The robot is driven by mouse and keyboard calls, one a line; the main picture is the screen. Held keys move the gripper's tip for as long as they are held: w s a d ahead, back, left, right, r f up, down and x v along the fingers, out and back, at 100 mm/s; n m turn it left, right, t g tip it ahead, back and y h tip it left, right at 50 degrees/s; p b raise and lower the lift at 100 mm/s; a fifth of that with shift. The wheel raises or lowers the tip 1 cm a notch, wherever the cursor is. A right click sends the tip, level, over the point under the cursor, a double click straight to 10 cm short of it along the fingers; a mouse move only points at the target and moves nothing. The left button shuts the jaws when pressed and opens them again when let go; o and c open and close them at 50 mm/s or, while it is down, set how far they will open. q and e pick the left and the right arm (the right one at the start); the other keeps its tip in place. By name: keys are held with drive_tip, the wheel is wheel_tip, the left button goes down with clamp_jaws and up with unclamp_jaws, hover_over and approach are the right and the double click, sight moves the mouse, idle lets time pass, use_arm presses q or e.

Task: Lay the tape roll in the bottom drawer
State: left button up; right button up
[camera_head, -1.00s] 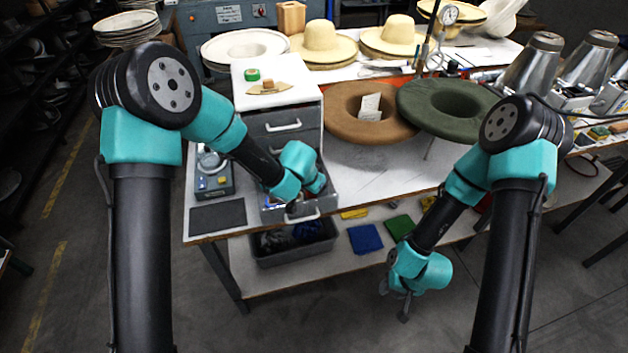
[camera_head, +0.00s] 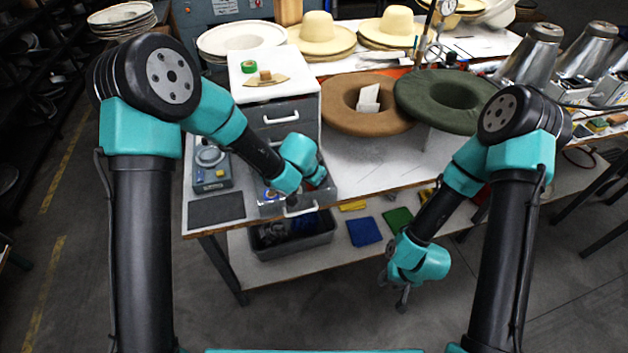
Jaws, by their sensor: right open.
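The tape roll (camera_head: 249,67), a small green ring, lies on the white top of the grey drawer cabinet (camera_head: 293,110). The bottom drawer (camera_head: 325,192) is pulled out, with a white handle (camera_head: 300,211) on its front and small blue and red items partly visible inside. My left gripper (camera_head: 292,199) is low over the front of this drawer, close to its handle. Its fingers are small, dark and partly hidden by the wrist, so I cannot tell their opening or any contact. My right gripper (camera_head: 403,297) is open and empty, hanging low in front of the table.
A brown block on a tan wedge (camera_head: 266,79) lies beside the tape roll. A grey control box (camera_head: 211,170) stands left of the cabinet. Brown (camera_head: 350,108) and green (camera_head: 450,97) hat forms sit to the right. A grey bin (camera_head: 293,240) is on the shelf below.

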use_arm(q)
drive_tip(key=shift+s+a+f, duration=0.15)
drive_tip(key=shift+a+f, duration=0.1)
drive_tip(key=shift+f, duration=0.35)
idle(0.3)
drive_tip(key=o, duration=0.9)
drive_tip(key=shift+o, duration=0.4)
drive_tip(key=shift+w+d+r, duration=0.1)
drive_tip(key=shift+w+r, duration=0.05)
drive_tip(key=shift+r, duration=1.15)
drive_tip(key=shift+w+r, duration=0.1)
drive_tip(key=shift+r, duration=3.1)
